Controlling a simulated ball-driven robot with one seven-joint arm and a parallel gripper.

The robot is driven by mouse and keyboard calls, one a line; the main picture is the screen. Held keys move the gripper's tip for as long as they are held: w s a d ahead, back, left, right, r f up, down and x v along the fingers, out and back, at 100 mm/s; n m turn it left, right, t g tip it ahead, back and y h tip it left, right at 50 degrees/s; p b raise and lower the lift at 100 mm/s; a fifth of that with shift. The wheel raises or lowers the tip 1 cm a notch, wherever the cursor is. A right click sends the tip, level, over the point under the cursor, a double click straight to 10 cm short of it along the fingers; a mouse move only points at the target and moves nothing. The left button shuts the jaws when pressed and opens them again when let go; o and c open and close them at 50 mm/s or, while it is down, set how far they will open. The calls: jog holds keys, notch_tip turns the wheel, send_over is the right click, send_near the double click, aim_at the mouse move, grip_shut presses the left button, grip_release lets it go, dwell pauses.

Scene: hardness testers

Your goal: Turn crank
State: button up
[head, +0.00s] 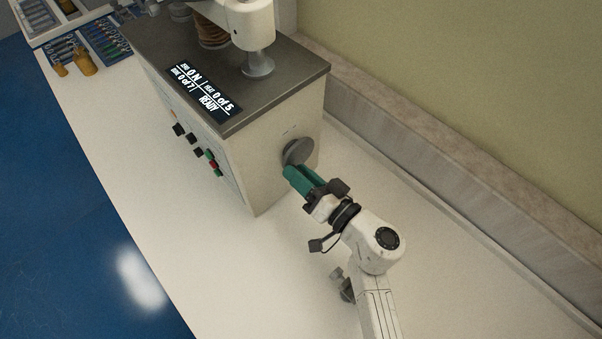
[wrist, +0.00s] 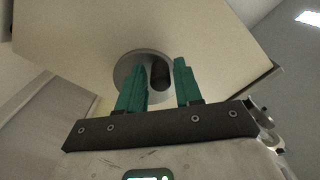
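The crank is a round grey disc (head: 298,151) on the right side wall of the beige tester. The same disc shows in the wrist view (wrist: 124,68), with a short dark handle (wrist: 160,75) standing off it. My gripper (head: 290,173) reaches the disc from the front right, its green fingers pointing at it. In the wrist view my gripper (wrist: 160,78) has its two fingers apart, with the handle showing between them near the tips. A narrow gap seems to remain beside the handle. The handle is hidden behind the fingers in the head view.
The tester (head: 270,170) stands on a white bench (head: 150,180). Its display (head: 205,92) reads ON and READY, and buttons (head: 207,158) line its front. Trays of small items (head: 85,40) lie at the far left. A wall ledge (head: 430,150) runs along the right.

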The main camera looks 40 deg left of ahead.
grip_shut()
dwell(0.3)
